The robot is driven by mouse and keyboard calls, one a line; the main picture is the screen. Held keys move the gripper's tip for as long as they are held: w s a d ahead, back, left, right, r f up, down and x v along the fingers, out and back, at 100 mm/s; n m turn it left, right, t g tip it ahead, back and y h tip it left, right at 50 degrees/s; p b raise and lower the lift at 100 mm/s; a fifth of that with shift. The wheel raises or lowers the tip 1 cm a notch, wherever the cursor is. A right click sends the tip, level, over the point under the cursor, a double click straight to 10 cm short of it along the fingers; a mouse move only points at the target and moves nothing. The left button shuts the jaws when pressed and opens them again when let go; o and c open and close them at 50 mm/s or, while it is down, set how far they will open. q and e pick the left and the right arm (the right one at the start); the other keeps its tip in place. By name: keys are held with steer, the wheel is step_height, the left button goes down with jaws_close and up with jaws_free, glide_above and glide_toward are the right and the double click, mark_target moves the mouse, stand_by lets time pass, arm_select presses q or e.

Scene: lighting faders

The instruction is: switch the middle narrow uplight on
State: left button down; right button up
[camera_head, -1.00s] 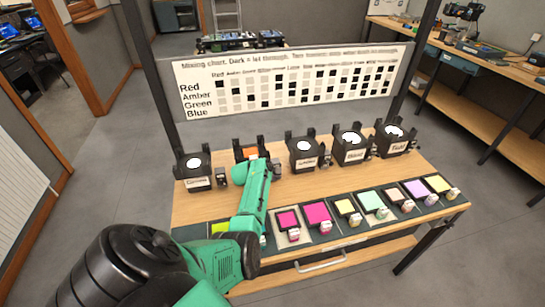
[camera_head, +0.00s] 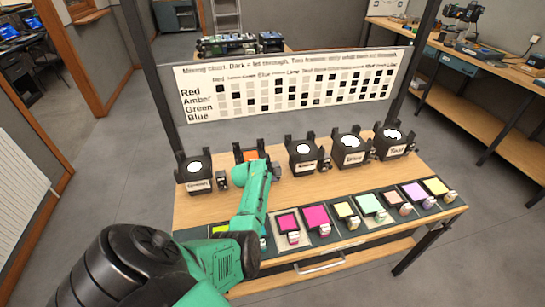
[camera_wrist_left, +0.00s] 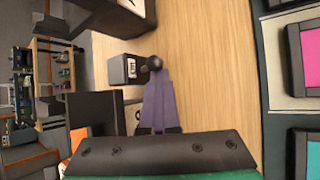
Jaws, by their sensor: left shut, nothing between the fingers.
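A row of black uplights stands along the back of the wooden table in the head view. The middle uplight (camera_head: 303,152) has a white top and a small switch box (camera_head: 325,164) at its right. The uplight left of it (camera_head: 247,153) shows an orange top and is partly covered by my green left arm. My left gripper (camera_wrist_left: 158,90) is shut and empty. In the wrist view its dark rounded tip is close to a small black switch box (camera_wrist_left: 123,69) with a white label; I cannot tell whether they touch. In the head view my arm hides the fingertips. My right gripper is out of view.
More uplights (camera_head: 195,172) (camera_head: 350,148) (camera_head: 393,143) stand in the row. Coloured filter squares (camera_head: 317,215) lie along the table's front edge. A mixing chart board (camera_head: 295,85) rises behind the uplights. Bare wood (camera_head: 345,184) lies between the uplights and the filters.

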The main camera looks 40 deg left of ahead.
arm_select(q)
steer(key=shift+w+r, duration=0.15)
steer(key=shift+r, duration=0.05)
steer(key=shift+s+r+p, duration=0.25)
steer(key=shift+r+p, duration=0.05)
steer(key=shift+r, duration=0.15)
steer(key=a+p+v, duration=0.1)
steer(key=v, duration=1.2)
steer(key=shift+s+d, duration=0.55)
steer(key=shift+f, duration=0.15)
